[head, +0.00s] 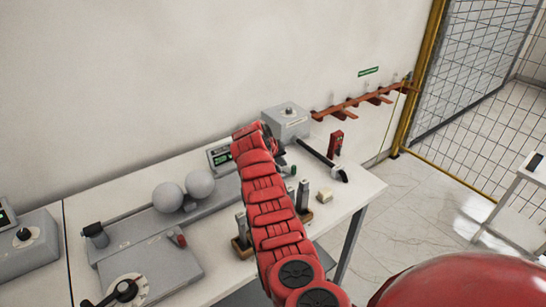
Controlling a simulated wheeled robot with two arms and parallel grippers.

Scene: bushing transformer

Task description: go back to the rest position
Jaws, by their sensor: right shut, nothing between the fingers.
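My right arm reaches up from the bottom centre of the head view and over the table, bent at its far end. My right gripper (279,158) is at that end, mostly hidden behind the red arm links; it is shut and holds nothing that I can see. It is in front of the grey box (287,122) at the back of the table. My left gripper is not in view.
The white table (335,205) carries two grey spheres (184,190), a grey panel with a dial (150,270), a red device (335,144) and a black-handled tool (322,160). Small upright posts stand beside my arm. A wire fence (490,70) and open floor lie right.

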